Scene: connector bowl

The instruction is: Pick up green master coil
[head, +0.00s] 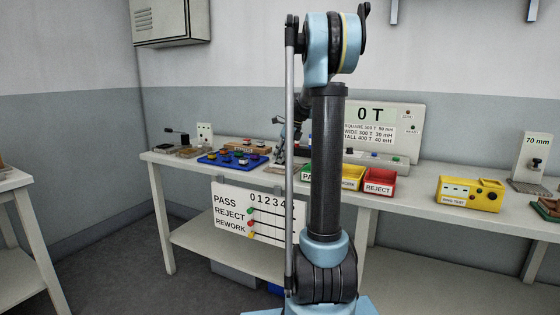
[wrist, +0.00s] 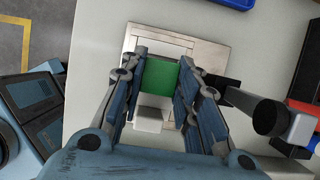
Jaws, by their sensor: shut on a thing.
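The green master coil (wrist: 161,76) is a green block seen from above in the wrist view. My gripper (wrist: 163,66) has a finger on its left and right sides and is shut on it. The coil is over a pale metal plate (wrist: 208,55); I cannot tell whether it touches the plate. A small white block (wrist: 149,119) shows just below the coil, between the fingers. In the head view my gripper (head: 283,148) is small, over the bench left of my arm, and the coil cannot be made out there.
A blue tray (head: 222,160) with several coloured parts lies left on the bench (head: 420,190). Yellow (head: 350,184) and red (head: 379,186) bins stand right of my arm. A display panel (head: 405,125) stands behind them. A black cylindrical part (wrist: 262,114) is close right of my fingers.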

